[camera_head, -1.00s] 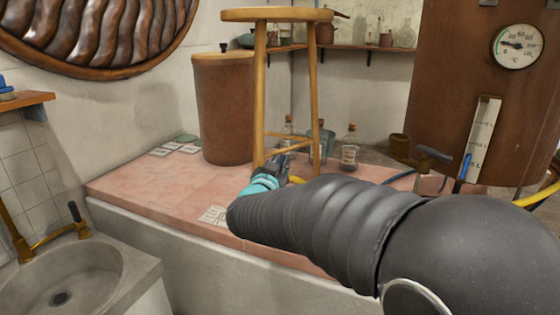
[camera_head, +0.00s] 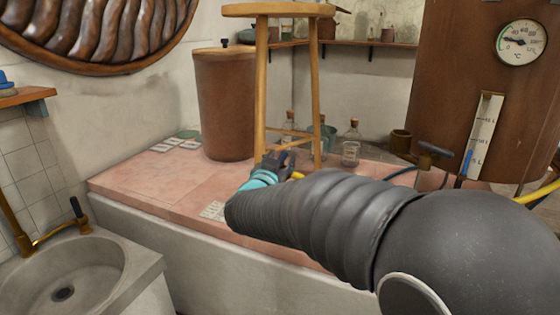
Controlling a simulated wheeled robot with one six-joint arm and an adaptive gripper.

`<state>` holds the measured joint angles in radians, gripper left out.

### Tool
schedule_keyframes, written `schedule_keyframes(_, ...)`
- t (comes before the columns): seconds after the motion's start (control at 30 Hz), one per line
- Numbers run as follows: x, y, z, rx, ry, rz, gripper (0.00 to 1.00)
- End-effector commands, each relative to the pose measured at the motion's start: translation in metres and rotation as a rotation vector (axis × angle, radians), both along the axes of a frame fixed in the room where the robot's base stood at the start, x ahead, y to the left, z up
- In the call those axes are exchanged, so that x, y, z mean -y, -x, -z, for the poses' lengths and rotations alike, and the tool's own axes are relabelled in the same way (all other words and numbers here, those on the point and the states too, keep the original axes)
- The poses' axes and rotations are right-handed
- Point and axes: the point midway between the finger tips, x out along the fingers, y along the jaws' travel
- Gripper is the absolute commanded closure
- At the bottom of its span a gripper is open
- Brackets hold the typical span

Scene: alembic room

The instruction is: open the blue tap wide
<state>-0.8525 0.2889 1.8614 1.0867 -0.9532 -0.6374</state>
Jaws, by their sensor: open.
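I cannot make out a tap that is clearly blue. A tap with a dark cross handle (camera_head: 434,151) stands low in front of the large brown vessel (camera_head: 450,90), at the right. A blue hose (camera_head: 402,173) runs near it, partly hidden behind my arm. My gripper (camera_head: 279,158), dark with a teal part behind it, is open beside the lower legs of the wooden stool (camera_head: 315,90). It is well to the left of the dark-handled tap. I see nothing between its fingers, but they are small in the picture.
A brown lidded barrel (camera_head: 226,105) and glass bottles (camera_head: 351,145) stand on the pink tiled platform (camera_head: 150,182). A stone sink (camera_head: 65,262) with a dark-handled brass tap (camera_head: 77,212) is at lower left. A yellow hose (camera_head: 538,194) shows at right.

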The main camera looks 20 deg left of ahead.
Motion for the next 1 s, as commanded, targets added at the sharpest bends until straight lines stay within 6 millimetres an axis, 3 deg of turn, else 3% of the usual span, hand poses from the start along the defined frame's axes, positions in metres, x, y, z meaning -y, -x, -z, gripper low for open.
schedule_keyframes(0.17,0.0,0.021,-0.001,0.001,0.0,-0.004,0.56)
schedule_keyframes(0.6,0.003,0.102,0.0,0.0,-0.001,-0.005,0.56)
schedule_keyframes(0.8,0.004,0.117,0.0,0.001,-0.001,-0.003,0.56)
schedule_keyframes(1.0,0.005,0.119,0.0,0.0,0.0,-0.002,0.56)
